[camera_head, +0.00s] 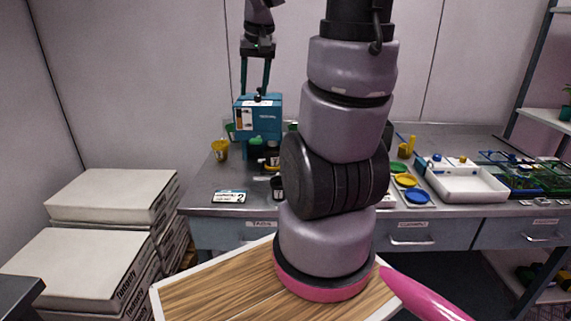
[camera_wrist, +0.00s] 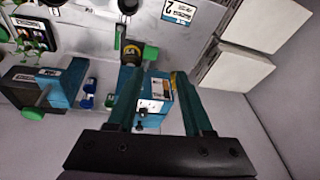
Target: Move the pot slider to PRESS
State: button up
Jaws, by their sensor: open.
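A blue box-shaped device (camera_head: 258,120) stands on the grey bench at the back, left of centre. Its front has a white panel, and a small dark knob (camera_head: 258,95) shows near its top. In the wrist view the same blue device (camera_wrist: 162,108) lies between the fingers, with a white panel and small black knobs (camera_wrist: 140,117). Whether one of these is the pot slider, and its setting, I cannot tell; no PRESS mark is legible. My gripper (camera_head: 256,88) is open and empty, pointing down over the device, its teal fingers (camera_wrist: 155,74) spread around it in the wrist view.
A yellow cup (camera_head: 220,150) stands left of the device, a labelled card (camera_head: 229,197) in front. Coloured dishes (camera_head: 406,181) and a white tray (camera_head: 465,184) lie to the right. Stacked white boxes (camera_head: 110,195) stand left. My arm hides the bench's middle.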

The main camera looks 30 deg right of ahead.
jog(key=w+d+f+g, duration=0.1)
jog(key=d+f, duration=0.3)
jog(key=f, duration=0.1)
jog(key=w+d+f+g, duration=0.1)
jog(key=w+d+f, duration=0.1)
jog(key=d+f, duration=0.2)
jog(key=w+d+f+g, duration=0.1)
jog(key=d+f, duration=0.3)
jog(key=f, duration=0.4)
jog(key=shift+w+d+f+g, duration=0.1)
jog(key=shift+w+d+g, duration=0.25)
jog(key=shift+w, duration=0.1)
notch_tip(320, 180, down, 11)
jog(key=shift+f, duration=0.1)
grip_shut()
